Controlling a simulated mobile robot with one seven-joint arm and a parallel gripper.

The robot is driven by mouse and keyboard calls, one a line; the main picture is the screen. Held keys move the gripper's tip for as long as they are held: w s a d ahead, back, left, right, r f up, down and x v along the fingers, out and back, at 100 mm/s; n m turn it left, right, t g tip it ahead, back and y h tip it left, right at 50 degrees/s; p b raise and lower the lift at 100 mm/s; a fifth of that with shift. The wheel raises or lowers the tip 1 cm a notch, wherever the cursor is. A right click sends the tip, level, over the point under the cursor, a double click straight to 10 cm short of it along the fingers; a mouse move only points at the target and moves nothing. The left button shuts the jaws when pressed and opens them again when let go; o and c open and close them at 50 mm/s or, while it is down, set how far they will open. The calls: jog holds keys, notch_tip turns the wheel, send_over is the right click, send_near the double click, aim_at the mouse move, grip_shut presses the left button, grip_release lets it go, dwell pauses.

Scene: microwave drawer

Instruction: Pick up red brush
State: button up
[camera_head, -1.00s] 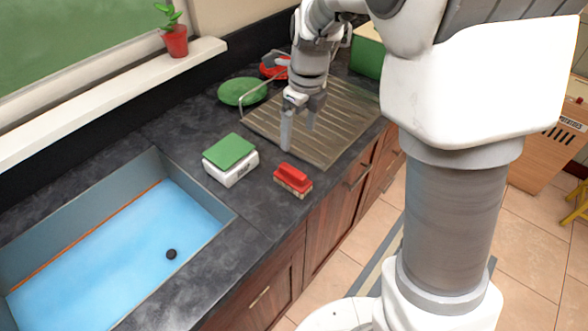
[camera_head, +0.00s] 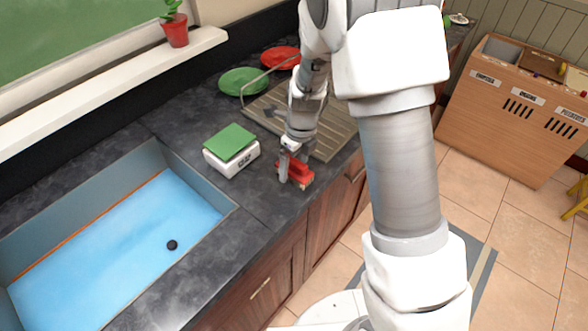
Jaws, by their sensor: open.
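The red brush (camera_head: 299,173) lies on the dark counter near its front edge, right of the white scale. It has a red top and a paler underside. My gripper (camera_head: 291,174) points down at the brush, with one finger in front of the brush's left end. The jaws are open. The other finger is mostly hidden, so I cannot tell whether the fingers touch the brush or stand on both sides of it.
A white scale with a green top (camera_head: 231,150) stands close on the left. The sink (camera_head: 110,250) is farther left. Behind are a ribbed drainboard (camera_head: 338,130), a green plate (camera_head: 243,82) and a red plate (camera_head: 281,59). The counter's front edge is close to the brush.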

aim_at(294, 160)
jog(key=shift+w+f, duration=0.1)
jog(key=shift+f, duration=0.55)
grip_shut()
jog(key=shift+a, duration=0.1)
jog(key=shift+r, duration=0.15)
notch_tip(294, 160, up, 4)
jog(key=shift+r, duration=0.2)
jog(key=s+d+r, duration=0.6)
jog(key=s+d, duration=0.1)
jog(key=s, duration=0.2)
jog(key=shift+d+r, duration=0.2)
jog(key=shift+d, duration=0.1)
